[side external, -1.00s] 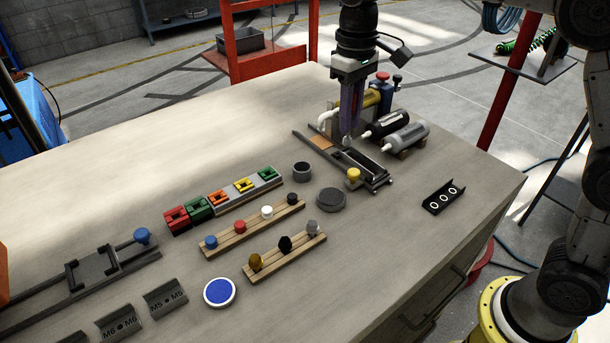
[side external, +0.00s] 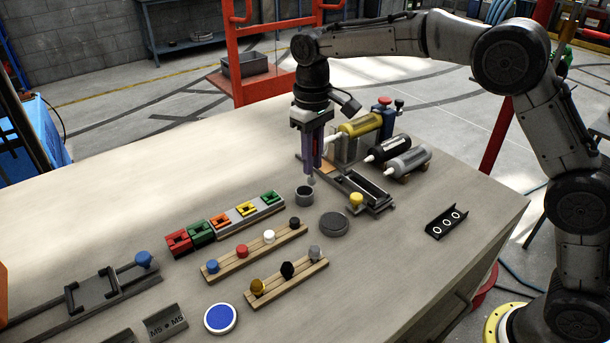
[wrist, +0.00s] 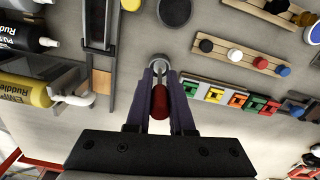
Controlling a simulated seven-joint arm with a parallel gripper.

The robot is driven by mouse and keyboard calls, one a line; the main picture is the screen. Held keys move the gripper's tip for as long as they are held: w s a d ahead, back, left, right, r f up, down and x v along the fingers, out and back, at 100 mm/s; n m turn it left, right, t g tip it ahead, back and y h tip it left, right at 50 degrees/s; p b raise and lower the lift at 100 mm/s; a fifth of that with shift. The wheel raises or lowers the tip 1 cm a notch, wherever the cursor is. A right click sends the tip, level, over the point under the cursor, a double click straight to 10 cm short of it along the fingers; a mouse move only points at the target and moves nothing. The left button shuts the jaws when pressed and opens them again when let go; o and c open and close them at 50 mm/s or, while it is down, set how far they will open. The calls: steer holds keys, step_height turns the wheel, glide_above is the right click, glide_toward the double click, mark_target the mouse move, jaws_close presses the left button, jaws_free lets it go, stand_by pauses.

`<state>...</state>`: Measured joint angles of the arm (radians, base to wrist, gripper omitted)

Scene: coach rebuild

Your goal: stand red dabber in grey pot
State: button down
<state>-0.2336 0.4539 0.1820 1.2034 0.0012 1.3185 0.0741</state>
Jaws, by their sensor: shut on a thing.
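The red dabber (wrist: 160,102) is between my gripper's two purple fingers in the wrist view, its red handle toward the palm and a pale rounded tip outward. My gripper (side external: 312,172) is shut on it and points down. In the side view, only the pale tip shows below the fingers. The grey pot (side external: 304,197) stands on the bench just below the tip, a small open cylinder. In the wrist view, the pot's rim (wrist: 158,57) shows around and behind the tip. I cannot tell whether the tip is inside the rim or above it.
A dark round disc (side external: 334,224) lies right of the pot. A black slide fixture (side external: 362,190) with a yellow knob and several cartridges (side external: 407,162) stand behind it. Racks of coloured knobs (side external: 255,253) and coloured clips (side external: 222,225) stand in front and left.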

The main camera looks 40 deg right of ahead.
steer(key=shift+w+a+f, duration=0.1)
steer(key=shift+w+f, duration=0.25)
steer(key=shift+f, duration=0.55)
steer(key=shift+w+a+f, duration=0.1)
steer(key=shift+w+f, duration=0.2)
steer(key=shift+f, duration=0.55)
steer(key=shift+w+a+f, duration=0.1)
steer(key=shift+w+f, duration=0.25)
steer(key=shift+f, duration=0.55)
steer(key=shift+f, duration=0.1)
steer(key=c, duration=0.8)
jaws_free()
